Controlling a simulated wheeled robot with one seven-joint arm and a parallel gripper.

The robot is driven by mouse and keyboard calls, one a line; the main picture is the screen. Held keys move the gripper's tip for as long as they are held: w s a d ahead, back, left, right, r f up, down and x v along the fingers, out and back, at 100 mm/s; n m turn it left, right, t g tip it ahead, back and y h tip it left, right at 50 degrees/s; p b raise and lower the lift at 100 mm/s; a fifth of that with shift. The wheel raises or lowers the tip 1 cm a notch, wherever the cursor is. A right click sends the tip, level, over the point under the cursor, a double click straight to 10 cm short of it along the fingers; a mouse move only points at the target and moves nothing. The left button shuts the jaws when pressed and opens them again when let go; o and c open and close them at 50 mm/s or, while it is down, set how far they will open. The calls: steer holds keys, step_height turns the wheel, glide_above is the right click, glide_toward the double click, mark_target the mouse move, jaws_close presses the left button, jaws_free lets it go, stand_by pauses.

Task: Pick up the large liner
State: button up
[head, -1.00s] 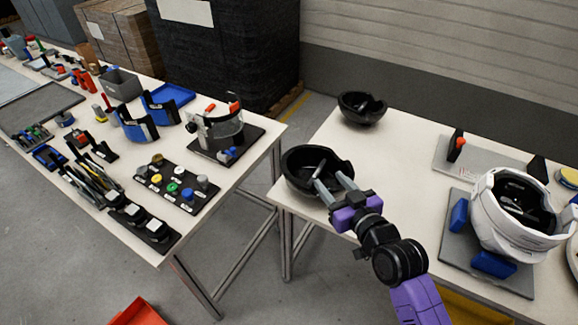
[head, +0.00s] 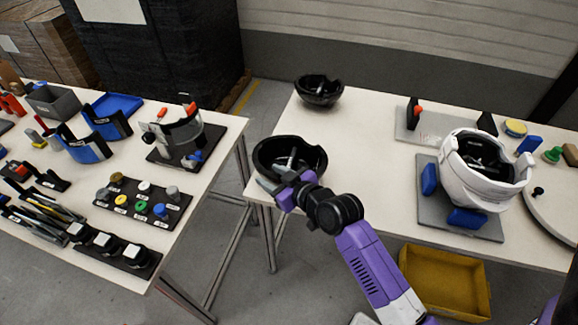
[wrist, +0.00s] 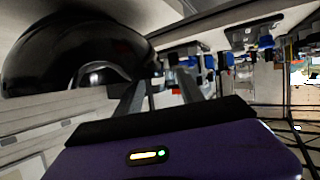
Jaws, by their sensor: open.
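Two black bowl-shaped liners show in the head view. The nearer, larger-looking liner (head: 308,150) sits open side up at the left end of the right-hand table. The other liner (head: 318,92) stands behind it near the back edge. My gripper (head: 277,171) is open at the near rim of the larger-looking liner. One finger appears over its inside and the other outside its front wall. In the wrist view the liner (wrist: 75,45) fills the upper left, beside the left finger. Whether the fingers touch the wall cannot be told.
A white helmet shell (head: 462,190) rests on a grey stand with blue pads (head: 467,218) to the right. A grey plate (head: 432,128) with upright blocks lies behind it. The left table (head: 215,170) holds a visor fixture (head: 185,140) and knobs. A gap separates the tables.

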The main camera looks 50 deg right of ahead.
mark_target(265, 170)
steer(key=x, duration=0.1)
steer(key=p+x, duration=0.1)
steer(key=x, duration=0.1)
steer(key=shift+w+d+r, duration=0.15)
steer(key=shift+w+d, duration=0.1)
steer(key=shift+d, duration=0.1)
steer(key=shift+w+d+f, duration=0.1)
steer(key=shift+w+f, duration=0.25)
steer(key=shift+w, duration=0.25)
jaws_close()
stand_by(0.7)
